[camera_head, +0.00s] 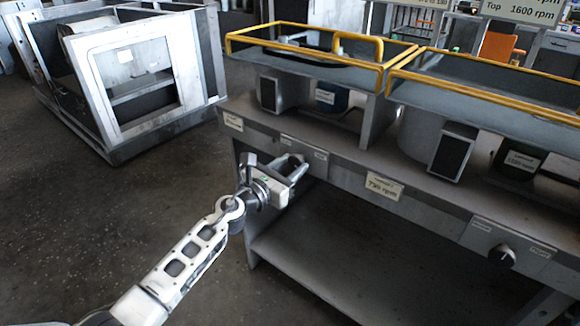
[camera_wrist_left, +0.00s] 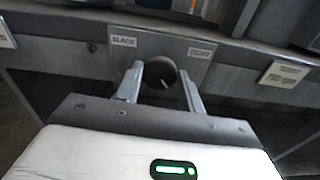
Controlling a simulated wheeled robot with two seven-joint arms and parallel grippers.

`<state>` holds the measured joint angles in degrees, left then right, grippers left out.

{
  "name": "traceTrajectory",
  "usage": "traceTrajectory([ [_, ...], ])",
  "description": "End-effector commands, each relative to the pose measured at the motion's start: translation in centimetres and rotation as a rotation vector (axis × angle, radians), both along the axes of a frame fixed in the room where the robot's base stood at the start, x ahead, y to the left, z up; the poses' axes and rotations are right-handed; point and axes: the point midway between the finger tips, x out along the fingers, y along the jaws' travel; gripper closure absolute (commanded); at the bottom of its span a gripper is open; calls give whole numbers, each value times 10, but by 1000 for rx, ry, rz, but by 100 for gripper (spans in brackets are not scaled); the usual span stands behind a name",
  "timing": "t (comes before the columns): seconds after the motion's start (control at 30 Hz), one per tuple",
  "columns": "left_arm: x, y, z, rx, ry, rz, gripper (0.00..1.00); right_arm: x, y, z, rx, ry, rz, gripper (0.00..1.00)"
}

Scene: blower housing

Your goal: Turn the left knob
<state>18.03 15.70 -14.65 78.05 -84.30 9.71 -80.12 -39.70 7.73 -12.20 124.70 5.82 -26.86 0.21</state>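The left knob (camera_wrist_left: 159,74) is a dark round dial with a light pointer mark, on the front panel between a "SLACK" label (camera_wrist_left: 123,41) and another label (camera_wrist_left: 200,53) on its right. My left gripper (camera_wrist_left: 160,70) is at the panel with one finger on each side of this knob. The fingers look apart, with the knob between them; whether they touch it is hard to tell. In the head view my left gripper (camera_head: 295,165) largely hides the left knob. The right knob (camera_head: 502,256) is black and stands clear at the lower right. My right gripper is not in view.
The grey bench (camera_head: 350,168) has yellow-railed trays (camera_head: 305,45) on top and a low open shelf (camera_head: 320,245) below. A label plate (camera_head: 378,187) sits between the knobs. A metal frame housing (camera_head: 130,80) stands at the left. The floor at left is clear.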

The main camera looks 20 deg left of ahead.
Motion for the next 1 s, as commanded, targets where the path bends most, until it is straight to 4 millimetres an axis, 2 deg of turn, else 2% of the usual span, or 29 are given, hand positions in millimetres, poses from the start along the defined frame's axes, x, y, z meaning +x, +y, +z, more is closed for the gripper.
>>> traceTrajectory([
  [0.27, 0, 0, 0, -16, 7, -1, 84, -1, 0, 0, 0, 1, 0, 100],
  [0.47, 0, 0, 0, -89, 33, -1, 84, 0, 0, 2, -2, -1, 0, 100],
  [1.0, 0, 1, 0, -532, 195, 0, 84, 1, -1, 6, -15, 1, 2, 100],
])
